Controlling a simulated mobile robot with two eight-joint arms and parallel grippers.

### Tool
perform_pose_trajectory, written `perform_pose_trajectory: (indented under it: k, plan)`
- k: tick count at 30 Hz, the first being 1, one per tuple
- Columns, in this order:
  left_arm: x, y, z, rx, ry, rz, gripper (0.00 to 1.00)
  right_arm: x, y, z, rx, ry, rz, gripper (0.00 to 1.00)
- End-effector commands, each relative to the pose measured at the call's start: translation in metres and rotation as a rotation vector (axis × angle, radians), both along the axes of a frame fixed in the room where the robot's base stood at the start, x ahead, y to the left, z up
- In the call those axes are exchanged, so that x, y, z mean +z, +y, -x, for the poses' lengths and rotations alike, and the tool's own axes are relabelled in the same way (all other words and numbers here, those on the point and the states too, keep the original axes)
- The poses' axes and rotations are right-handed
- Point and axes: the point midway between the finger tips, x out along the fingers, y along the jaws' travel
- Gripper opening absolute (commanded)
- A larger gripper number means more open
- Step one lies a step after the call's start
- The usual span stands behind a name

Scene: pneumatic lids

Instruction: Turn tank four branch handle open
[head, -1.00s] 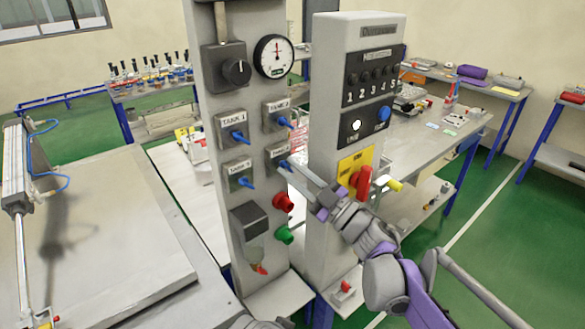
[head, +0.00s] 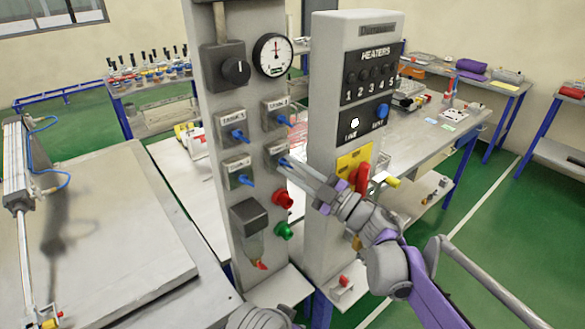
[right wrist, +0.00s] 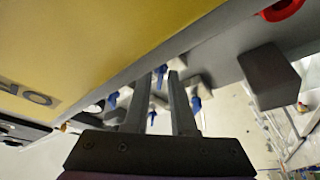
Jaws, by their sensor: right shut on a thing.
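The tank four branch handle (head: 285,162) is a small blue lever on the lower right grey valve plate of the front column. It sits below the tank 2 handle (head: 283,121) and right of the tank 3 handle (head: 245,181). My right gripper (head: 288,164) reaches in from the right, its long grey fingers shut on the tank four handle and partly hiding it. In the right wrist view, the blue handle (right wrist: 161,72) shows between the fingertips (right wrist: 160,76). The plate's label is partly covered. My left gripper is not in view.
Red (head: 283,200) and green (head: 284,231) buttons and a filter bowl (head: 251,222) sit below the handles. The heaters column (head: 320,235) stands close on the right, with a red switch (head: 362,180) beside my right wrist. The tank 1 handle (head: 238,136) is upper left.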

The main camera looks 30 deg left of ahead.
Motion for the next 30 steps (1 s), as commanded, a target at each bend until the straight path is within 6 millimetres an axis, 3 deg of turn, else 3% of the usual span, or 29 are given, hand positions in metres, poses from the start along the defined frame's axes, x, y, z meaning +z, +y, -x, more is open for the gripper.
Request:
perform_pose_trajectory:
  k: [1,3,14,30]
  plan:
    - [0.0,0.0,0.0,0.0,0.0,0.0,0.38,0.0,0.0,0.0,-0.001,0.0,-0.001,0.28]
    - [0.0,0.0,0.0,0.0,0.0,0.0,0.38,0.0,0.0,0.0,-0.001,0.0,-0.001,0.38]
    - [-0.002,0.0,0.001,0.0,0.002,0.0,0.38,-0.002,-0.004,0.0,-0.001,0.001,0.0,0.38]
    - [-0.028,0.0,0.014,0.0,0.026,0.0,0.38,-0.027,-0.093,0.009,-0.003,0.002,0.0,0.38]
